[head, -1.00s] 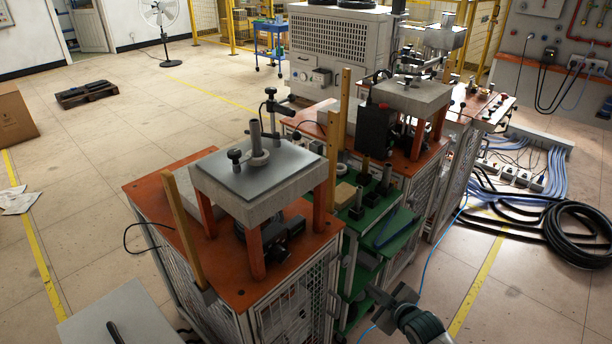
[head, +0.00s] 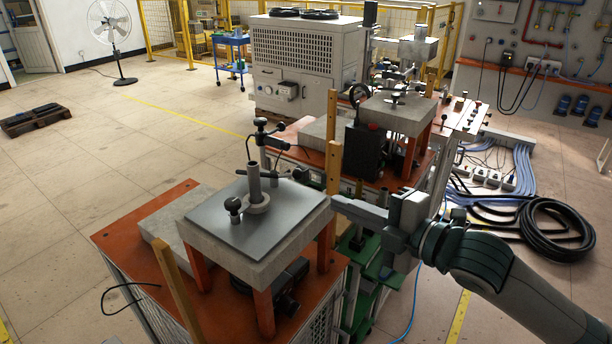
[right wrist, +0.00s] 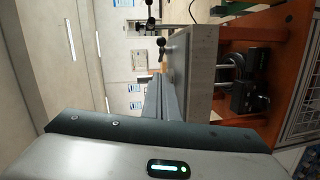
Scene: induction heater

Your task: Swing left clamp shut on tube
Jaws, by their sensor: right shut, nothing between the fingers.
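A grey upright tube (head: 254,180) stands in a ring (head: 257,204) on the metal-topped platform of the near station. A small black-knobbed clamp (head: 233,206) stands left of the tube, apart from it. A taller black clamp fixture (head: 264,136) stands behind, and a black knob (head: 300,173) is right of the tube. I cannot tell which part is the left clamp's arm. My right gripper (head: 337,202) is shut and empty beside the platform's right edge. Its closed fingers (right wrist: 166,98) show in the right wrist view, with dark knobs (right wrist: 150,24) past them. My left gripper is out of view.
The concrete platform (head: 285,254) stands on orange legs over an orange table. A wooden post (head: 334,140) rises close to my right gripper. A second station with a black box (head: 364,155) is behind. Black hoses (head: 548,230) lie on the floor at right.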

